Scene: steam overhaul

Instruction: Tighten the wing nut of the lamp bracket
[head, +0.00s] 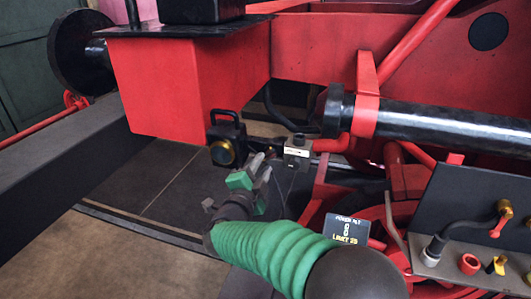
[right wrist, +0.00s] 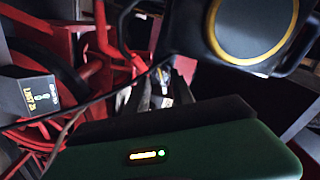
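The black lamp (head: 228,135) with a brass-rimmed lens hangs in front of the red buffer beam. It is large at the top of the right wrist view (right wrist: 250,30), with a yellow ring on its face. A small brassy piece (head: 270,152), perhaps the wing nut, shows just right of the lamp; it is too small to be sure. My right gripper (head: 263,165) is just below and right of the lamp, close to that piece. Its two grey fingers look apart, also in the right wrist view (right wrist: 161,92), where what lies between them is unclear. My left gripper is out of view.
A grey block with a white label (head: 297,150) is right of my right gripper. A black cylinder (head: 440,122) and red frame bars fill the right. A small display sign (head: 346,229) and a panel with valves (head: 470,205) stand lower right. Floor at left is clear.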

